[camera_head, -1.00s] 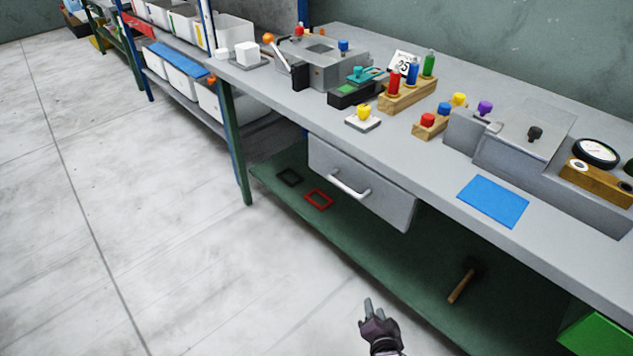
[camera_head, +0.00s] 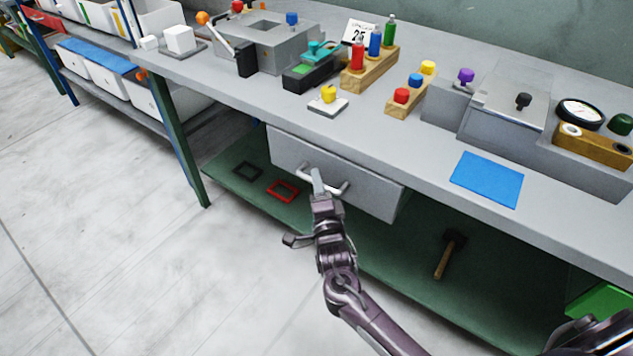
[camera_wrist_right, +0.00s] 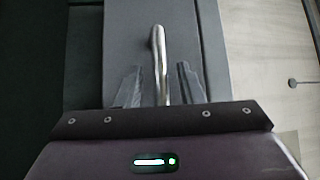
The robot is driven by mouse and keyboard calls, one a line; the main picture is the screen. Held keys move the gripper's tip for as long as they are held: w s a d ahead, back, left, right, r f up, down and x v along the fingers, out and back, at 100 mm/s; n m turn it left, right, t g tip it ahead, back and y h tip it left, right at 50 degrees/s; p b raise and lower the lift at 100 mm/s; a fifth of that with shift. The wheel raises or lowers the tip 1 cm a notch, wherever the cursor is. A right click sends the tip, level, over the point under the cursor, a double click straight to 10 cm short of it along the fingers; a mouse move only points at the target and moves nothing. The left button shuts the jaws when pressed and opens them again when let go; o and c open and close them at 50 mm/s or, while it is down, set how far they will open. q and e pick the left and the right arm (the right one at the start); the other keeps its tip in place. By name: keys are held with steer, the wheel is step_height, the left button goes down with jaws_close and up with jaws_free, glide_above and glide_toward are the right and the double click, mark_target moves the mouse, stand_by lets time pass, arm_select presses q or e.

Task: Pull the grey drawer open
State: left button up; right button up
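The grey drawer (camera_head: 370,190) hangs under the grey worktop and looks closed. Its light bar handle (camera_head: 340,187) runs across the front. My right gripper (camera_head: 318,183) is at the handle in the head view, covering part of it. In the right wrist view the shiny handle (camera_wrist_right: 160,60) stands upright in the picture, between the two fingers of my right gripper (camera_wrist_right: 160,86). The fingers are apart, one each side, with visible gaps to the handle. My left gripper is not in view.
A green lower shelf (camera_head: 400,262) lies below the drawer, with a red frame (camera_head: 283,190), a dark frame (camera_head: 247,171) and a hammer (camera_head: 447,255). The worktop (camera_head: 375,135) holds presses, coloured pegs and a blue mat (camera_head: 487,179). Open floor lies in front.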

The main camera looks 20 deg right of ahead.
steer(key=shift+w+r, duration=0.1)
steer(key=shift+w, duration=0.15)
jaws_close()
stand_by(0.3)
